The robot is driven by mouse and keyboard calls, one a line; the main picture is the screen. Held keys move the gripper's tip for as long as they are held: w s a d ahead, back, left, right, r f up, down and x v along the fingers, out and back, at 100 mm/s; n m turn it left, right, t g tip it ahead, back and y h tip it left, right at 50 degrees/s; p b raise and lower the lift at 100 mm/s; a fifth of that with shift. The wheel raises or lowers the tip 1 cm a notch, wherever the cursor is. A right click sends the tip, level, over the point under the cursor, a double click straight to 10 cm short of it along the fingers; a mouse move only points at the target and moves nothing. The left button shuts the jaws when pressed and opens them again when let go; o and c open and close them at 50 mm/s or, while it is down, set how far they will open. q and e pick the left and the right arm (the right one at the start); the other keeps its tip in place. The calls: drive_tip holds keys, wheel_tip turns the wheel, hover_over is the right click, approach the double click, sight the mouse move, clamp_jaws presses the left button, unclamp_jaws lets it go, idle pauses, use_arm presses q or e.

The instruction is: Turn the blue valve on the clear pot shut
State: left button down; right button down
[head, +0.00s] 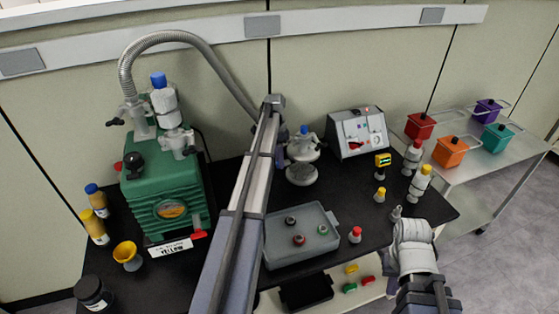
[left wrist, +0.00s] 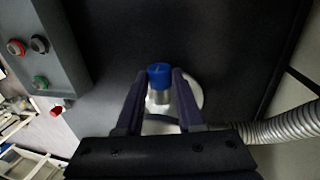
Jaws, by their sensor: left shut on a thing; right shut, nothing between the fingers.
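The blue valve (head: 304,130) sits on top of the pale, greyish pot (head: 302,174), which stands upright on the black bench behind the tray. In the left wrist view the blue valve (left wrist: 159,77) lies between the two fingers of my left gripper (left wrist: 159,88), which is shut on it. The pot's round body (left wrist: 195,98) shows below the fingers. In the head view my left arm crosses the middle and hides part of the bench; its fingertips are hard to make out there. My right gripper (head: 397,212) is shut and empty over the right front of the bench.
A grey tray (head: 333,218) with several coloured knobs lies in front of the pot. A green pump (head: 165,200) with a hose (head: 190,38) stands left. A control box (head: 357,133) stands behind right. Small bottles crowd the right bench end. A trolley (head: 500,160) holds coloured pots.

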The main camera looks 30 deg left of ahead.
use_arm(q)
drive_tip(key=shift+s, duration=0.1)
drive_tip(key=c, duration=0.5)
unclamp_jaws()
drive_tip(key=p+v, duration=0.7)
drive_tip(key=shift+a+r+p, duration=0.1)
drive_tip(key=shift+r+p, duration=0.3)
